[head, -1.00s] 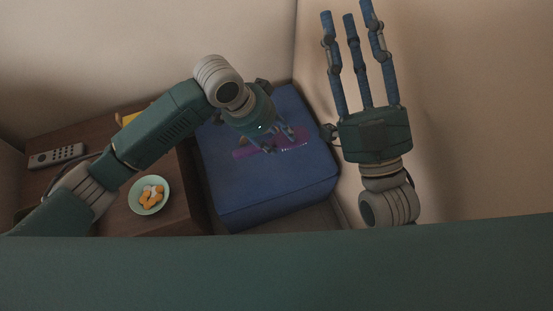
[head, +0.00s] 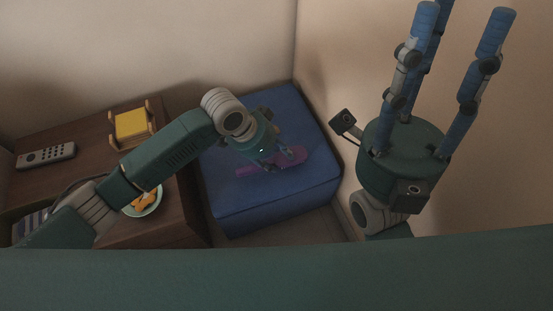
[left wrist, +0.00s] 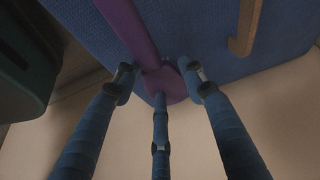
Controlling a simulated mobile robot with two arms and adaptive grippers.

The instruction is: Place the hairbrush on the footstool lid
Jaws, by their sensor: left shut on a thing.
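The purple hairbrush (head: 290,159) is over the blue footstool lid (head: 310,125), very low; I cannot tell whether it touches the cloth. My left gripper (head: 279,161) is shut on the hairbrush, seen from above with its wrist partly covering the brush. In the left wrist view the left gripper's fingers (left wrist: 160,80) close around the wider end of the hairbrush (left wrist: 130,25), and the blue lid (left wrist: 200,25) fills the upper part. My right gripper (head: 462,25) is raised at the right with its fingers spread, empty.
A brown wooden table (head: 90,135) stands left of the footstool. It bears a grey remote (head: 46,155), a yellow item in a wooden holder (head: 131,123) and a bowl with orange pieces (head: 146,204), partly behind my left arm. Walls close in behind and at right.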

